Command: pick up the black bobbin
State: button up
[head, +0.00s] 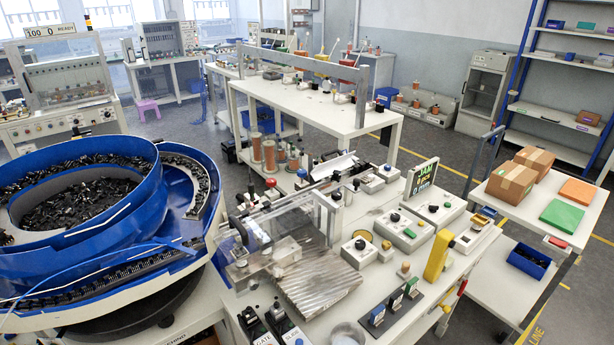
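I cannot pick out a black bobbin for certain in the head view. Several small dark parts stand on the white machine table (405,310), too small to tell apart. Copper-brown spools (269,156) stand behind the machine, below the rear white table. A small brown-topped piece (405,267) stands on the front table, right of centre. My gripper is not in view.
A blue bowl feeder (110,255) full of small black parts fills the left. A clear guard and a ribbed metal plate (318,283) are at centre. Control boxes (403,229) crowd the table. At right, a cart (586,218) holds cardboard boxes (511,181). Grey floor shows behind.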

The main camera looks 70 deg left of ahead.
aim_at(336, 178)
jog(key=i+j+u, duration=0.1)
jog(key=u, duration=0.35)
jog(key=i+u, duration=0.3)
jog(key=u, duration=0.15)
jog(key=i+u, duration=0.2)
jog(key=u, duration=0.25)
jog(key=i+l+u, duration=0.15)
jog(key=u, duration=0.3)
jog(key=i+l+u, duration=0.2)
jog(key=u, duration=0.2)
jog(key=i+l+u, duration=0.1)
jog(key=i+u, duration=0.3)
jog(key=i+l+u, duration=0.15)
jog(key=u, duration=0.25)
jog(key=i+l+u, duration=0.25)
jog(key=u, duration=0.2)
jog(key=i+l+u, duration=0.2)
jog(key=l+u, duration=0.2)
jog(key=j+u, duration=0.2)
jog(key=j, duration=0.25)
